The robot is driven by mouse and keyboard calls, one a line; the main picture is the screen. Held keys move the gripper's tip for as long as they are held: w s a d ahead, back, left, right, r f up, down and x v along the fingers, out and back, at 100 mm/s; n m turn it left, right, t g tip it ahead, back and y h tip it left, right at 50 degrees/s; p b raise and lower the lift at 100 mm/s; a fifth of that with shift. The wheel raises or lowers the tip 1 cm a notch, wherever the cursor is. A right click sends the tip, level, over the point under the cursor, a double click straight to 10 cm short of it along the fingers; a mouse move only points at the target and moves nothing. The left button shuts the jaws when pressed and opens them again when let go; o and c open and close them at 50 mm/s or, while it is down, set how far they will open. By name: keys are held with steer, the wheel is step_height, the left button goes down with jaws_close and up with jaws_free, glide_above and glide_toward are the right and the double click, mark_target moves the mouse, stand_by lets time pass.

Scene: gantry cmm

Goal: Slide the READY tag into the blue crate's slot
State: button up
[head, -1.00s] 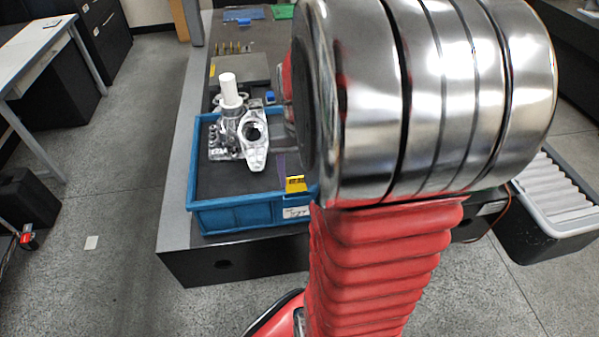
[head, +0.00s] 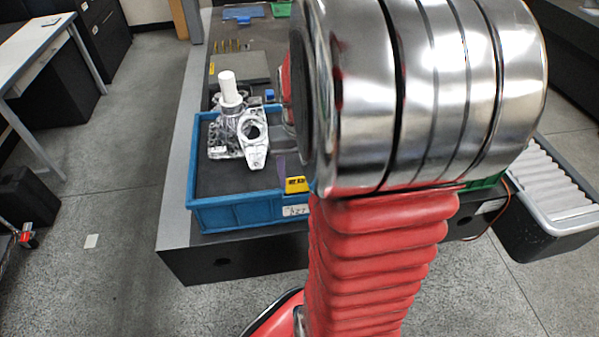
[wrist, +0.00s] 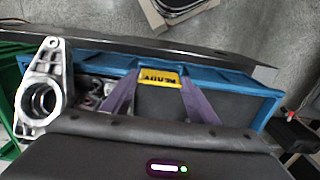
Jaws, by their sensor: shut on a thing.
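The yellow READY tag (head: 296,185) stands at the near wall of the blue crate (head: 235,215), close to its right part. In the wrist view the tag (wrist: 159,78) lies between the two purple fingers of my gripper (wrist: 158,84), which is shut on it. The tag's lower edge is at the crate's rim; I cannot tell whether it is in the slot. In the head view my arm hides most of the gripper and the crate's right end.
A shiny cast metal part (head: 254,135) with a white cylinder stands in the crate. It also shows in the wrist view (wrist: 42,88), left of the fingers. A grey block (head: 240,68) lies behind the crate. A grey bin (head: 560,200) stands at right.

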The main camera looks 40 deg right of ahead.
steer(key=shift+f, duration=1.2)
stand_by(1.1)
steer(key=o, duration=1.1)
steer(key=shift+o, duration=0.5)
steer(key=shift+o, duration=0.7)
steer(key=shift+r, duration=0.1)
steer(key=shift+r, duration=3.4)
steer(key=shift+w+f, duration=0.1)
